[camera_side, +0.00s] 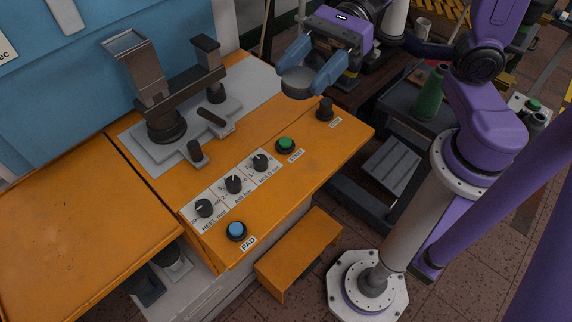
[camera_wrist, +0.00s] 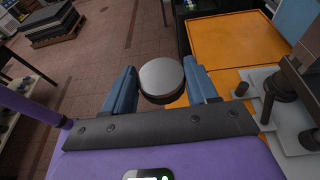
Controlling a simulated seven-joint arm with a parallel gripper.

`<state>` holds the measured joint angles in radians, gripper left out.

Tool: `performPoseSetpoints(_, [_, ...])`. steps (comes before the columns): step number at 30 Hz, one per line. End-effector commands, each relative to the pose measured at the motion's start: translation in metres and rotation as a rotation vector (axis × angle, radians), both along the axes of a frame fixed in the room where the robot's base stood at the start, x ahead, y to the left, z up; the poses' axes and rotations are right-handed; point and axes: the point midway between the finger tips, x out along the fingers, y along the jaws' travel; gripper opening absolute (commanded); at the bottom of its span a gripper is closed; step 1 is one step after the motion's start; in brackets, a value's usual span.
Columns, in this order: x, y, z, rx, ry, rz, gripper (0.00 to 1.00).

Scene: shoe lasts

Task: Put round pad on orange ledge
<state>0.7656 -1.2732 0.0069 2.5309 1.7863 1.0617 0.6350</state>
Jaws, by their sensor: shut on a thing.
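The round pad (camera_side: 297,83) is a short grey disc with a flat top. My gripper (camera_side: 304,76) is shut on it and holds it in the air near the back right of the orange machine top. In the wrist view, the pad (camera_wrist: 162,77) sits between the two blue fingers (camera_wrist: 161,88); its top shows and its underside is hidden. The orange ledge (camera_side: 299,254) sticks out low at the front of the machine, below the panel. Its top is bare. My gripper is well above and behind it. I cannot single out the ledge in the wrist view.
The orange panel (camera_side: 325,150) carries black knobs, a green button (camera_side: 285,145) and a blue button (camera_side: 236,231) marked PAD. A metal fixture (camera_side: 185,105) with upright posts stands at the back left.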

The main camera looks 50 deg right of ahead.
Motion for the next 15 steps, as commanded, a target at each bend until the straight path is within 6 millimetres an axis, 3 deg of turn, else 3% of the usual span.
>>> performPoseSetpoints(2, [0.007,0.001,0.003,-0.001,0.001,-0.045,0.19])
performPoseSetpoints(15, [0.006,0.001,-0.051,-0.008,0.007,-0.036,0.19])
